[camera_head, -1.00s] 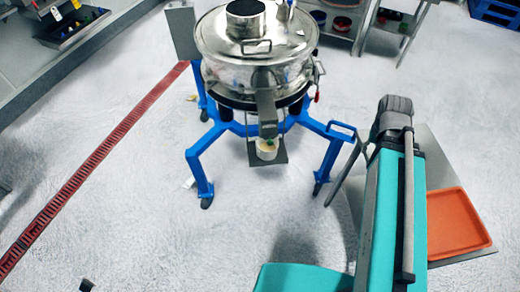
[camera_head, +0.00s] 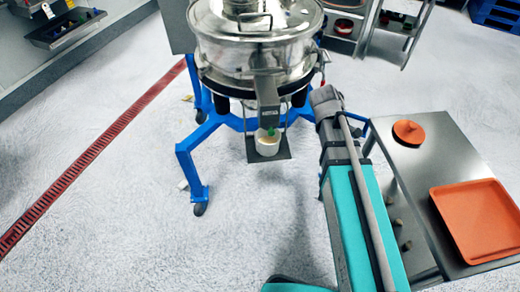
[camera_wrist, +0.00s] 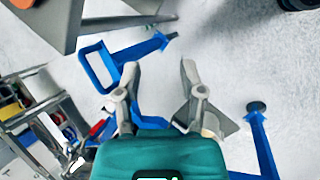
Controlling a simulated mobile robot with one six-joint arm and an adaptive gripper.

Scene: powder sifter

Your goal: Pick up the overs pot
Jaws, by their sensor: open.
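The overs pot (camera_head: 267,146) is a small white pot with a green patch near its top. It stands upright on a small dark shelf (camera_head: 282,155) under the spout of the steel sifter (camera_head: 250,50). My gripper (camera_wrist: 160,70) is open and empty, with its two grey fingers apart in the wrist view. In the head view my arm reaches to the right of the pot, apart from it; the fingers cannot be made out there. In the wrist view a grey plate shows behind the right finger; the pot cannot be made out clearly.
The sifter stands on a blue wheeled frame (camera_head: 190,160), whose legs spread around the shelf. At the right a steel table (camera_head: 440,150) holds an orange tray (camera_head: 480,222) and a round orange lid-like piece (camera_head: 408,132). The floor at front left is clear.

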